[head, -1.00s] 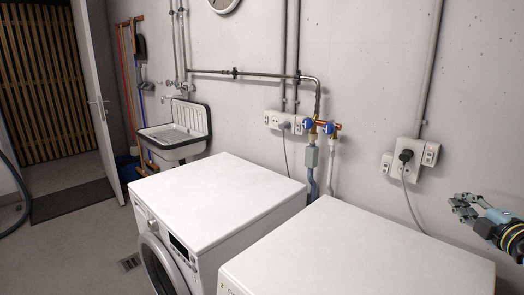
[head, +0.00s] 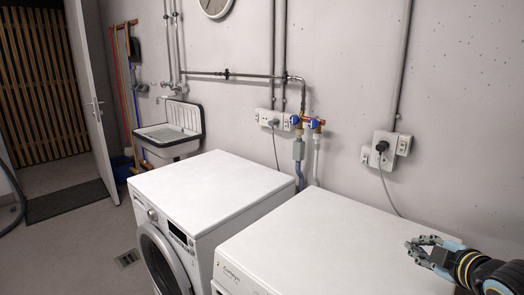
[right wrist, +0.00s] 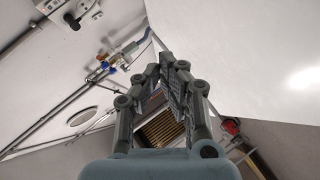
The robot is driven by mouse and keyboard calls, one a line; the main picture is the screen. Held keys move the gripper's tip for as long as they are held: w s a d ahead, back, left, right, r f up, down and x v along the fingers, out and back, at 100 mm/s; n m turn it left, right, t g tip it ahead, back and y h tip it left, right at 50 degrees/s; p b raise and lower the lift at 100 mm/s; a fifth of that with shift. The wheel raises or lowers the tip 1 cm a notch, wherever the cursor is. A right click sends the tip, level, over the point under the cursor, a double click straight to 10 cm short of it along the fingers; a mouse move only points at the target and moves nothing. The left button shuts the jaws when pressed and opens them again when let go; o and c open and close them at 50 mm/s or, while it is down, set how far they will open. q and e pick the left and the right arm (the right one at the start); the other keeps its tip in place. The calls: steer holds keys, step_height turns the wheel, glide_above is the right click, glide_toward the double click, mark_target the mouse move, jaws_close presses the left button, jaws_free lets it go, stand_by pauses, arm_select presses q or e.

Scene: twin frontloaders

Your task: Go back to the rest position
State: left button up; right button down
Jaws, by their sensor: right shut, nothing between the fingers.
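My right gripper (head: 424,246) is at the right of the head view, in front of or above the right-hand white machine (head: 330,245). It is shut and holds nothing. In the right wrist view its two fingers (right wrist: 172,62) come together at their tips, with nothing between them. My left gripper is not in view. The left-hand white frontloader (head: 205,190) stands beside the right one, with its round door at the front.
Both machine tops are bare. The wall behind carries pipes with blue-handled valves (head: 303,122) and a socket box (head: 384,148) with a cable. A sink (head: 170,130) hangs further back. Open floor (head: 75,245) lies at the left, near an open door (head: 90,95).

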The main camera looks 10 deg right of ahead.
steer(key=s+a+r+m+g, duration=0.1)
steer(key=s+a+m+g, duration=0.6)
steer(key=s, duration=0.7)
steer(key=s+a+r+m+g, duration=0.1)
steer(key=s+a+m+g, duration=0.25)
steer(key=s+a, duration=0.7)
steer(key=s+d+f+b, duration=0.2)
steer(key=f+b, duration=0.3)
steer(key=f, duration=1.3)
steer(key=s+d+f+b, duration=0.3)
steer(key=f+b, duration=0.1)
steer(key=f, duration=1.3)
arm_select(q)
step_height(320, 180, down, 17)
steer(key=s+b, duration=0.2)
steer(key=b, duration=0.5)
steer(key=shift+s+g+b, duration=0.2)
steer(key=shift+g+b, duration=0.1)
steer(key=shift+b, duration=0.05)
arm_select(e)
steer(key=s+f+g, duration=0.1)
steer(key=s+f, duration=0.8)
steer(key=f, duration=0.2)
steer(key=s+f+g, duration=0.1)
steer(key=s+f, duration=0.8)
steer(key=f, duration=0.3)
steer(key=shift+d+m, duration=0.45)
